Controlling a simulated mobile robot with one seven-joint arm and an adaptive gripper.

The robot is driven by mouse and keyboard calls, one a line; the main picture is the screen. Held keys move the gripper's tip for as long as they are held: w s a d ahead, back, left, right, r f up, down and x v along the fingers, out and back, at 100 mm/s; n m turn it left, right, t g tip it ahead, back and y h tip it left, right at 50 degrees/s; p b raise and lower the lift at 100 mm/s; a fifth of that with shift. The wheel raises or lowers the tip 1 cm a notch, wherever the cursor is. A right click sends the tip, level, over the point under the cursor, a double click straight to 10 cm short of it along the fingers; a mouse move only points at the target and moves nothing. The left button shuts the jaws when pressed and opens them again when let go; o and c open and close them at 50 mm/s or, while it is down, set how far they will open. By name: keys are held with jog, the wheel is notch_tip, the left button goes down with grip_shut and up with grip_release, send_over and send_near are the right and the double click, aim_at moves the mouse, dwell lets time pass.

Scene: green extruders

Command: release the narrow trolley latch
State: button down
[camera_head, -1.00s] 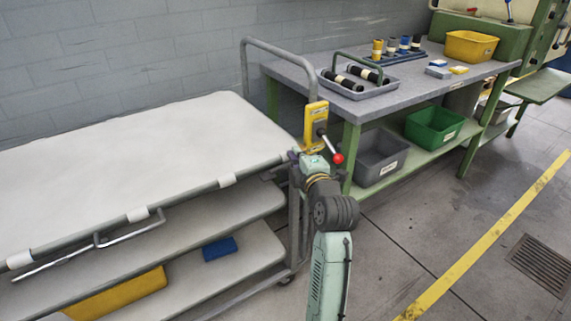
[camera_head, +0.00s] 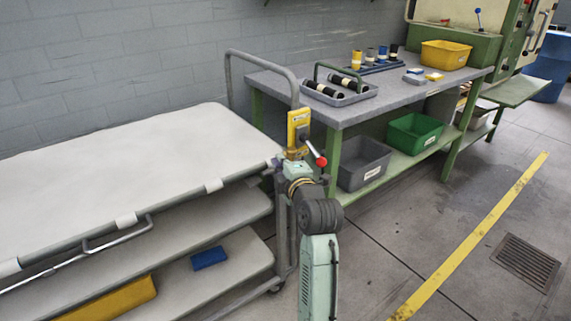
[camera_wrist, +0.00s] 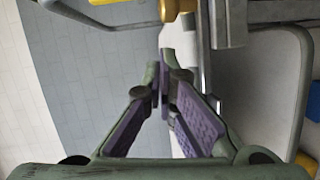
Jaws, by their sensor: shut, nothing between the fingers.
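The narrow trolley (camera_head: 120,221) stands at left, with pale shelves and a grey tube handle (camera_head: 262,62). Its latch is a yellow plate (camera_head: 298,127) on the trolley's right end, with a dark lever ending in a red ball (camera_head: 321,161). The lever slants down to the right. My gripper (camera_wrist: 164,80) is shut and empty in the wrist view. A brass-coloured knob (camera_wrist: 177,8) lies just beyond its fingertips, with a visible gap. In the head view my wrist is just below the latch plate and hides the fingers. The red ball does not show in the wrist view.
A green-legged workbench (camera_head: 410,92) stands close behind and right of the latch, with a grey bin (camera_head: 364,163) and a green bin (camera_head: 413,132) on its lower shelf. A blue box (camera_head: 209,258) lies on the trolley's bottom shelf. Floor at right is clear.

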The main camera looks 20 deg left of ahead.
jog(key=b+v, duration=0.2)
jog(key=v, duration=0.8)
jog(key=shift+s, duration=0.1)
